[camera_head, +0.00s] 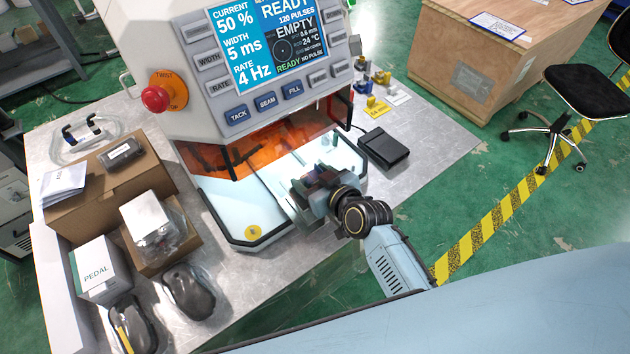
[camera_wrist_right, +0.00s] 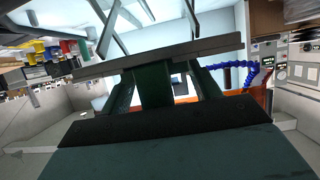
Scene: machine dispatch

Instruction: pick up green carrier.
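My right gripper (camera_head: 308,183) reaches over the pale floor of the machine's open front. In the right wrist view its two fingers (camera_wrist_right: 150,15) stand apart with no carrier visible between them. A small green piece (camera_wrist_right: 90,33), possibly the green carrier, shows far off at the left of that view, beside red, blue and yellow pieces. It is apart from the gripper and too small to tell its shape. I cannot make out a green carrier in the head view. My left gripper is in neither view.
The machine (camera_head: 235,85) with a lit screen and orange window stands over the gripper. A black pedal (camera_head: 383,148) lies to its right, yellow and blue pieces (camera_head: 376,106) behind. Cardboard boxes (camera_head: 95,185) crowd the table's left.

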